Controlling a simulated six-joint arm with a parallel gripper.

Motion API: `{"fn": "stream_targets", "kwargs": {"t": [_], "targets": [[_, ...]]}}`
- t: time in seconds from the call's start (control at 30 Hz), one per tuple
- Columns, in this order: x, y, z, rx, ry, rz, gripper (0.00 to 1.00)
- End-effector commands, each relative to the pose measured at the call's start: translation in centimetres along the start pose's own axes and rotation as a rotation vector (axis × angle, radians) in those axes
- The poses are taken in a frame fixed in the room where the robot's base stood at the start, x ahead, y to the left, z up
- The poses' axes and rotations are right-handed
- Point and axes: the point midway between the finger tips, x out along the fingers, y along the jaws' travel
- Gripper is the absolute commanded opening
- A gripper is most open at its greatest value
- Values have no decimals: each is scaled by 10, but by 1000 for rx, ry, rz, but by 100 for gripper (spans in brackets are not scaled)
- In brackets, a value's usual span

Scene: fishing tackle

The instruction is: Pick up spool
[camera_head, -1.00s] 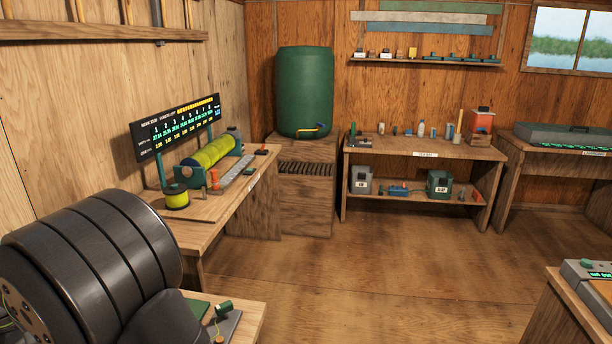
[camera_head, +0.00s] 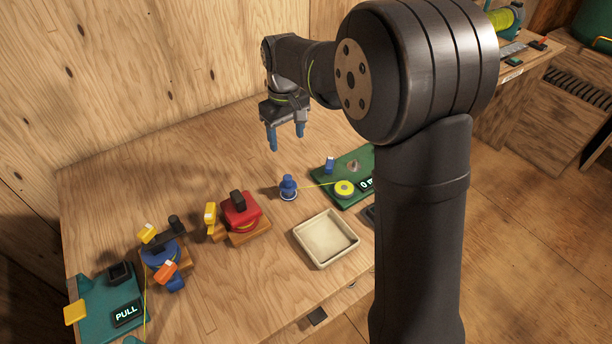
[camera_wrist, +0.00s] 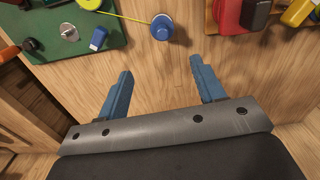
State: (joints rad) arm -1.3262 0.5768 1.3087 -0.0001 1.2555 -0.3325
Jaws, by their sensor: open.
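A small blue spool-like piece with a pale round base (camera_head: 288,186) stands on the wooden bench. A yellow line runs from it to a round yellow disc (camera_head: 344,188) on a green board; I cannot tell for certain which of the two is the spool. My gripper (camera_head: 286,142) is open and empty, its blue fingers pointing down above the bench, behind and above the blue piece. In the wrist view the blue piece (camera_wrist: 162,28) lies beyond the gap between the open fingertips (camera_wrist: 160,70), not between them.
A red reel on a wooden block (camera_head: 240,212) and a blue reel (camera_head: 160,252) stand to the left. An empty cream tray (camera_head: 326,240) sits in front. The green board (camera_head: 328,178) lies right of the blue piece. The bench's back left is clear.

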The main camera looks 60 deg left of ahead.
Motion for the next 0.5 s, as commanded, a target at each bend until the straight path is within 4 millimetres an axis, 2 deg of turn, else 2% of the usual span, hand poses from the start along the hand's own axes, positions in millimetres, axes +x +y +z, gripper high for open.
{"fn": "stream_targets", "kwargs": {"t": [0.13, 0.27, 0.5], "targets": [[7, 3, 1, -130, -1, -1, 62], [19, 4, 2, -176, -3, -1, 62], [68, 3, 2, -175, -5, -2, 62]]}}
